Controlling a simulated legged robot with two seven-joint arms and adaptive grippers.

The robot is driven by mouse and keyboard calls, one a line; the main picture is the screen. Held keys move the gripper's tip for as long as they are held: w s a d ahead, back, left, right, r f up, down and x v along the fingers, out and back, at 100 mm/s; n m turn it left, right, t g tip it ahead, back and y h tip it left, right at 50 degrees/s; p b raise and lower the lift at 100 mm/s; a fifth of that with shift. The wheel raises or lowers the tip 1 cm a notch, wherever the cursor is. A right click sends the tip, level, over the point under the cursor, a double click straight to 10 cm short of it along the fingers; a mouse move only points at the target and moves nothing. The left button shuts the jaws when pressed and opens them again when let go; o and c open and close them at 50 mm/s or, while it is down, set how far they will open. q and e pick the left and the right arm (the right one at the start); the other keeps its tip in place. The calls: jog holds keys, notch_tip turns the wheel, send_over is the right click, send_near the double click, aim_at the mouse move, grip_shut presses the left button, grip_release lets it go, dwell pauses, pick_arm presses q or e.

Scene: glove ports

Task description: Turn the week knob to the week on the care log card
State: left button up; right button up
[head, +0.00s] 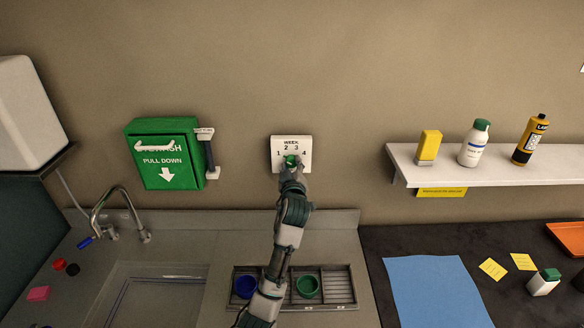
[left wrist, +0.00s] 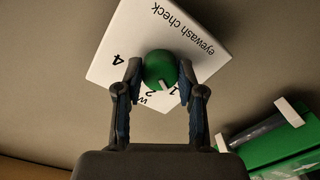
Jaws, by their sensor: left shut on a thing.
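In the head view the gripper (head: 291,168) partly hides the knob. Two yellow cards (head: 493,268) lie on the dark counter at right; their writing is too small to read. My right gripper is not in view.
A green eyewash box (head: 165,155) is on the wall left of the dial. A tray (head: 338,285) with a blue cup and a green cup sits below. A white shelf (head: 480,170) with bottles is at right, a faucet (head: 120,205) at left.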

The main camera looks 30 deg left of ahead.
pick_arm(q)
jog(key=shift+f, duration=0.25)
jog(key=o, duration=0.9)
jog(key=shift+o, duration=1.2)
jog(key=shift+w, duration=0.15)
jog(key=shift+w+a, duration=0.1)
jog(key=shift+s+r, duration=0.1)
jog(key=shift+s, duration=0.2)
jog(key=v, duration=1.1)
jog(key=shift+d, duration=0.35)
